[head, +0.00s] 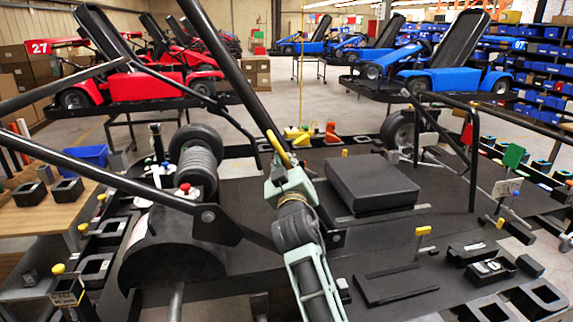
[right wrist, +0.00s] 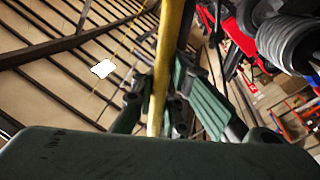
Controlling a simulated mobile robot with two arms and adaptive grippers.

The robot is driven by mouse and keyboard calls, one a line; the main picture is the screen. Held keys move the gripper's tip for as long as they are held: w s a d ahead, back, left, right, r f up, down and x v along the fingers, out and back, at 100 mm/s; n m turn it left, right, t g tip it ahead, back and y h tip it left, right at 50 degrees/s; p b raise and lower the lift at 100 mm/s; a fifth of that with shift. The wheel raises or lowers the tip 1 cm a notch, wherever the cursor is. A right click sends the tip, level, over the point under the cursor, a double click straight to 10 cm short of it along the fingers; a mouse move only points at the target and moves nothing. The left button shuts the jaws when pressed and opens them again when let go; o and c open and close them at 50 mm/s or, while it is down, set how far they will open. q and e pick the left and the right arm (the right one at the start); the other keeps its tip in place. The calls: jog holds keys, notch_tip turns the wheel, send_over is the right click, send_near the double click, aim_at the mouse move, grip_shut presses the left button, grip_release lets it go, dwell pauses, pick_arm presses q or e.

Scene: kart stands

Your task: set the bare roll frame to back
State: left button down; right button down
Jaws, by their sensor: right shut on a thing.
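The bare roll frame is a set of black tubes (head: 236,85) rising over the left part of the dark kart platform. One tube slants from the top of the head view down to my right gripper. Another tube (head: 95,178) slants from the left edge to a bracket near the rear drum. A yellow section of the frame (head: 279,150) is at my right gripper (head: 287,172), which is shut on it. In the right wrist view the yellow bar (right wrist: 160,75) runs between the green fingers (right wrist: 165,105). My left gripper is not in view.
A black seat pad (head: 371,183) lies on the platform (head: 340,240) right of my arm. A dark wheel (head: 195,160) stands to the left. Yellow-knobbed clamps and trays line the platform edges. Red karts (head: 115,80) and blue karts (head: 435,80) stand on racks behind.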

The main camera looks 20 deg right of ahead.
jog(key=shift+a+f, duration=0.2)
jog(key=shift+f, duration=0.3)
jog(key=c, duration=2.3)
grip_release()
jog(key=shift+s, duration=0.1)
jog(key=o, duration=0.5)
jog(key=shift+s+a+r, duration=0.2)
jog(key=shift+s+r, duration=0.1)
jog(key=shift+s, duration=0.05)
jog(key=shift+o, duration=0.2)
jog(key=shift+w, duration=0.15)
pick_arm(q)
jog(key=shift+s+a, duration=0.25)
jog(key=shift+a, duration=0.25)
pick_arm(e)
jog(key=v, duration=0.7)
jog(key=shift+s, duration=0.25)
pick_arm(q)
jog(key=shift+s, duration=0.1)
pick_arm(e)
jog(key=shift+a+f, duration=0.1)
jog(key=shift+f, duration=0.05)
